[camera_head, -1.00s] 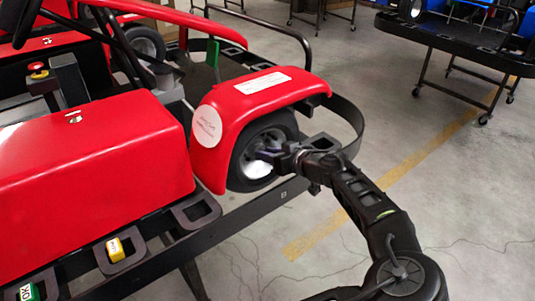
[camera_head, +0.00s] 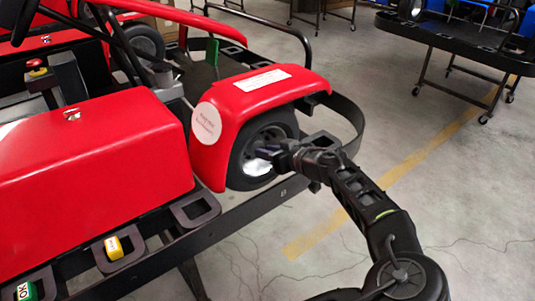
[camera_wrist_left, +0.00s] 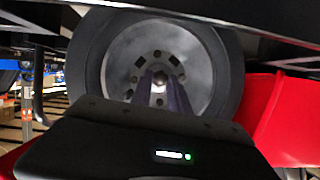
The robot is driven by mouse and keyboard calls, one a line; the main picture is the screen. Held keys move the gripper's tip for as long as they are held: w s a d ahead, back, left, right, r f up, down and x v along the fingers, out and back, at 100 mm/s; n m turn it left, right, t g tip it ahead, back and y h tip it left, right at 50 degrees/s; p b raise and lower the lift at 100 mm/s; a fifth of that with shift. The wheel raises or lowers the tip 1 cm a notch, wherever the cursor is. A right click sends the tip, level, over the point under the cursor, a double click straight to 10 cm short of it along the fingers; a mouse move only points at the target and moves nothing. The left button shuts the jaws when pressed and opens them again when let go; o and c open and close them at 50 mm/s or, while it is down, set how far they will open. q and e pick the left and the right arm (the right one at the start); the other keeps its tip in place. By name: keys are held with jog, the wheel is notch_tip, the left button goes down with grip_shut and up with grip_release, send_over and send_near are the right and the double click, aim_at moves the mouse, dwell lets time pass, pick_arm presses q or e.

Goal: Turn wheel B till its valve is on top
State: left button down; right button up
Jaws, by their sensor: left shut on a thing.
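Wheel B (camera_head: 240,169) is a black tyre with a pale metal rim under the red fender, above a small letter B on the black rail. My left gripper (camera_head: 264,153) reaches it from the right, its fingers at the rim face. In the left wrist view, wheel B (camera_wrist_left: 122,60) fills the middle, with holes around a central hub nut. The two fingers of my left gripper (camera_wrist_left: 161,77) reach to the hub and are shut on it. I cannot make out the valve in either view. My right gripper is not in view.
The red fender (camera_head: 237,108) arches close over the wheel. A black bumper hoop (camera_head: 347,112) curves around its right side.

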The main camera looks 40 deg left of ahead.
pick_arm(q)
jog(key=shift+s+a+f+n+t+h+b, duration=0.15)
jog(key=shift+n+t+b, duration=0.9)
jog(key=shift+b, duration=1.45)
jog(key=shift+s+d+r+n+t+h+b, duration=0.1)
jog(key=shift+n+t+b, duration=0.6)
jog(key=shift+n+b, duration=1.35)
jog(key=shift+s+a+f+n+t+h+b, duration=0.15)
jog(key=shift+n+t+b, duration=0.65)
jog(key=shift+b, duration=2.2)
jog(key=c, duration=1.3)
grip_release()
jog(key=shift+o, duration=0.2)
jog(key=shift+d, duration=0.1)
jog(key=v, duration=0.7)
jog(key=shift+s+d+r+p, duration=0.1)
jog(key=shift+s+d+p, duration=0.1)
jog(key=shift+d+p, duration=0.1)
